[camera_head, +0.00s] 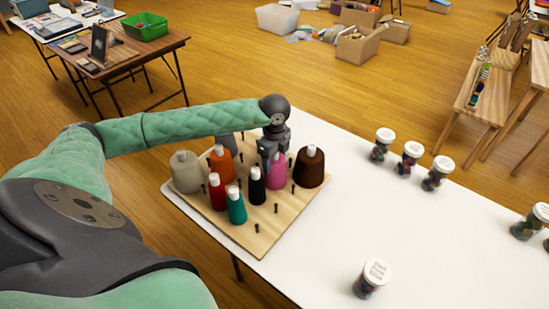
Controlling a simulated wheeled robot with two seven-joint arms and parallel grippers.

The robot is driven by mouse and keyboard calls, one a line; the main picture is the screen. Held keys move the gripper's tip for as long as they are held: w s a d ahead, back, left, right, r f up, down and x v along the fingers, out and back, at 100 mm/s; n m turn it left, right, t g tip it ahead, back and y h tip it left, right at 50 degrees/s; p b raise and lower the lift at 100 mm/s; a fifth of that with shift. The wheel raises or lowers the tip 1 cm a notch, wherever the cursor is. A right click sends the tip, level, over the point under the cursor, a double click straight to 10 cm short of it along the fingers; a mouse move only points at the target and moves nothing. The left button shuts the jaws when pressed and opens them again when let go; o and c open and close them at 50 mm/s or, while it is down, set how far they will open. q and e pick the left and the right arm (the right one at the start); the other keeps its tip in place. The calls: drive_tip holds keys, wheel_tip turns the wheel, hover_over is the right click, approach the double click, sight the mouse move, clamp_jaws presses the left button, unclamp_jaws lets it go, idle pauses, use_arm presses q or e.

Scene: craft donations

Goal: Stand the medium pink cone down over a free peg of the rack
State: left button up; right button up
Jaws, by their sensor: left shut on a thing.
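The medium pink cone (277,174) is at the back right part of the wooden peg rack (285,217), between the black cone (257,190) and the large brown cone (309,168). My left gripper (271,157) is shut on the pink cone from above and hides its top. The cone looks upright and low over the board; I cannot tell whether its base touches the board or a peg is inside it. Free dark pegs show near the front right (276,208) and front corner (257,228). My right gripper is not in view.
Red (217,195), teal (237,209), orange (222,167) and pale grey (186,174) cones also stand on the rack. Several lidded jars (383,144) stand on the white table (335,245). The table between rack and jars is clear.

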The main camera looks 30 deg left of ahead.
use_arm(q)
drive_tip(key=shift+f+b, duration=0.3)
drive_tip(key=shift+f, duration=0.05)
idle(0.6)
drive_tip(key=o, duration=1.5)
drive_tip(key=shift+r+b, duration=1.1)
drive_tip(key=shift+r, duration=2.85)
drive_tip(key=shift+r, duration=0.1)
